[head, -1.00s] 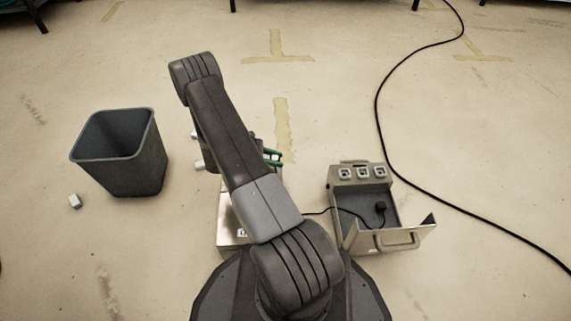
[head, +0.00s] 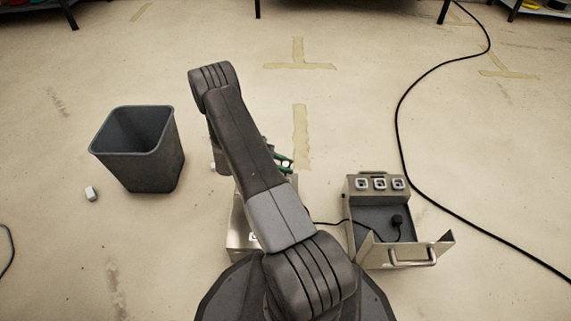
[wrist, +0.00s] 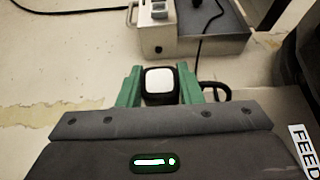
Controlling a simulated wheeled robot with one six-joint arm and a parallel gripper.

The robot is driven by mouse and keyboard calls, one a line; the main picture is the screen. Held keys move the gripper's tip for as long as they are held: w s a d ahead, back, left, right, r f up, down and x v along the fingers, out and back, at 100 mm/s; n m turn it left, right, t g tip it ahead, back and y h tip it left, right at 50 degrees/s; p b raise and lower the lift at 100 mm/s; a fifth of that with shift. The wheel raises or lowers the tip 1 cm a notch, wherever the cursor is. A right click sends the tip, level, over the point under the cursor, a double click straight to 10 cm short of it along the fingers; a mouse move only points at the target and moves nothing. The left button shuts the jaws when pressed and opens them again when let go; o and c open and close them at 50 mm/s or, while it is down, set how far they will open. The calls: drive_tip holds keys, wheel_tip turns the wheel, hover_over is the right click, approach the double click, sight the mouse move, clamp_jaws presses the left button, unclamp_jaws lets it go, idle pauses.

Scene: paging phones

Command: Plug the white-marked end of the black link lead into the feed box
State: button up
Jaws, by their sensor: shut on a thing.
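My gripper (wrist: 160,88) has green fingers, shut on a black plug with a white face (wrist: 160,79), the white-marked end of the link lead. In the head view, my arm hides most of the gripper; green fingers (head: 285,162) show beside it. The black lead (head: 328,223) runs right to a dark plug (head: 397,221) lying in an open metal box. A metal box (head: 240,238) stands partly hidden under my arm. A FEED label (wrist: 304,146) shows at the right edge of the wrist view; I cannot tell fully what it is fixed to.
The open box (head: 362,205) has three white sockets on top and a handled front flap; it also shows in the wrist view (wrist: 170,42). A grey bin (head: 140,165) and a small white block (head: 91,194) are at left. A long black cable (head: 402,130) crosses the floor at right.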

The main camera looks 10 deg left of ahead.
drive_tip(key=shift+f, duration=3.55)
drive_tip(key=shift+f, duration=0.35)
drive_tip(key=o, duration=1.1)
drive_tip(key=p+v, duration=0.3)
drive_tip(key=v, duration=1)
drive_tip(key=shift+s+a, duration=0.1)
drive_tip(key=shift+a, duration=0.3)
